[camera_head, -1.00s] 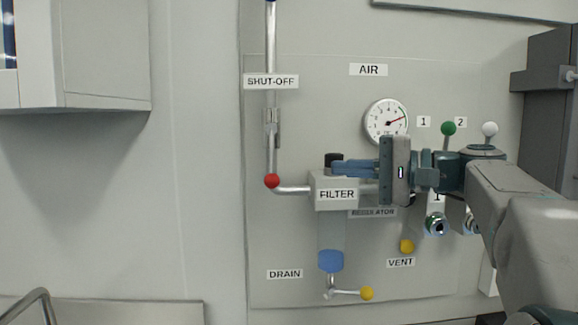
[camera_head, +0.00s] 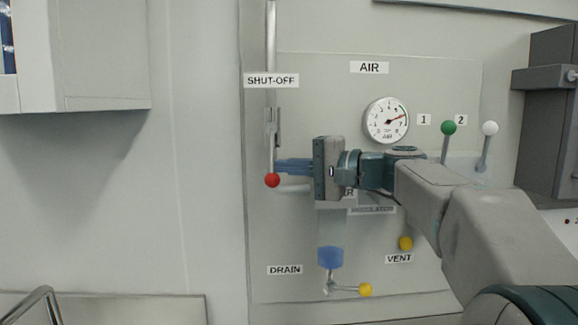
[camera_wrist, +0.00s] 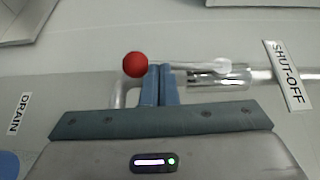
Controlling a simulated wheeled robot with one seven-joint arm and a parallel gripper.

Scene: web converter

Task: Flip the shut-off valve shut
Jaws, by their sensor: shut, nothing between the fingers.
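The shut-off valve has a red ball knob (camera_head: 272,180) at the lower end of its lever (camera_head: 271,140), which hangs down along the vertical pipe below the SHUT-OFF label (camera_head: 271,80). My gripper (camera_head: 280,166) is shut and empty, pointing left, with its blue fingertips just right of the lever and a little above the knob. In the wrist view the red knob (camera_wrist: 135,64) lies just left of the fingertips (camera_wrist: 160,70), and the lever runs right from there toward the metal valve body (camera_wrist: 218,74). Whether the fingers touch the lever I cannot tell.
My arm hides most of the filter and regulator. The pressure gauge (camera_head: 388,121) is above the arm. Green (camera_head: 448,128) and white (camera_head: 490,128) knobs stand to the right, and yellow vent (camera_head: 405,243) and drain (camera_head: 365,290) knobs below. The wall left of the valve is clear.

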